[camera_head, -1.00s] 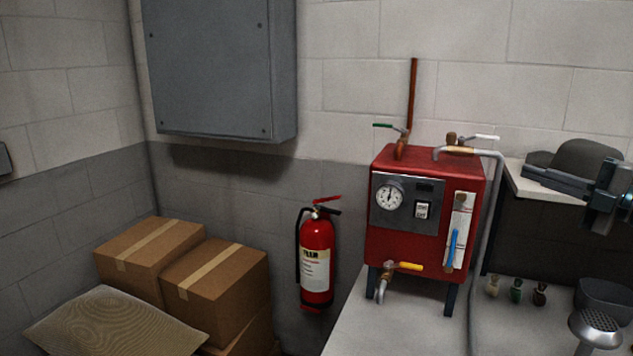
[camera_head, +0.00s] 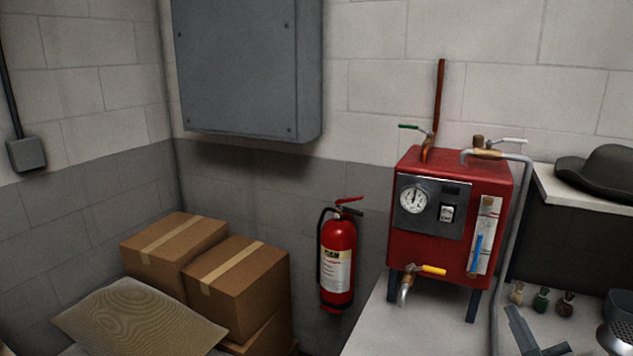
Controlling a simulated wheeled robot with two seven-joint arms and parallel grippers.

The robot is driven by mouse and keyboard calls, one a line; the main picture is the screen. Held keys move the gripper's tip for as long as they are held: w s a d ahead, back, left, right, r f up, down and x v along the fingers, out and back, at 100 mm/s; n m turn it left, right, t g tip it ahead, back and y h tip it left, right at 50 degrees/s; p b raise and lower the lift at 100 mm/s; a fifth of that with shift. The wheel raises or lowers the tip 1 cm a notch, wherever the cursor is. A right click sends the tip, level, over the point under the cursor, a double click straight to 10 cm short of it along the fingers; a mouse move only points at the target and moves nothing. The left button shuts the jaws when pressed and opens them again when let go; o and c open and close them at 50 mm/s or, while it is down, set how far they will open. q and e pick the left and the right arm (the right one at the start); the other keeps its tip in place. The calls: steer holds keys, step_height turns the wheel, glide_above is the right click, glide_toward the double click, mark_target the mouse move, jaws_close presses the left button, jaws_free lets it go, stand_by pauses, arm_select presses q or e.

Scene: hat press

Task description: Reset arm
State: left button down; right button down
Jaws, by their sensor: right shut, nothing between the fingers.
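The rest of my right arm is below the picture. My left gripper is out of view. A dark grey hat (camera_head: 605,172) sits on the white shelf at the right, well above and apart from the right gripper.
A red boiler (camera_head: 430,235) with gauge, valves and grey pipe stands on the worktop, left of my gripper. A fire extinguisher (camera_head: 338,262) and cardboard boxes (camera_head: 235,285) are further left.

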steer(key=s+a+f+m+g, duration=0.2)
steer(key=s+a+f+g, duration=0.25)
steer(key=s+f, duration=0.4)
steer(key=s+a+f+m+g, duration=0.2)
steer(key=s+a+f+g, duration=0.3)
steer(key=f, duration=0.7)
steer(key=s+a+f+n+g+y, duration=0.1)
steer(key=s+a+f+g+y, duration=0.2)
steer(key=s+a, duration=0.55)
steer(key=s+a+f+g+y, duration=0.1)
steer(key=s+a+f+g, duration=0.35)
steer(key=s, duration=0.65)
step_height(320, 180, down, 29)
steer(key=s+a, duration=0.1)
steer(key=a, duration=0.1)
steer(key=s+d+f, duration=0.3)
steer(key=s+f, duration=1.4)
steer(key=s, duration=0.1)
steer(key=shift+d+g, duration=0.15)
steer(key=shift+g, duration=0.25)
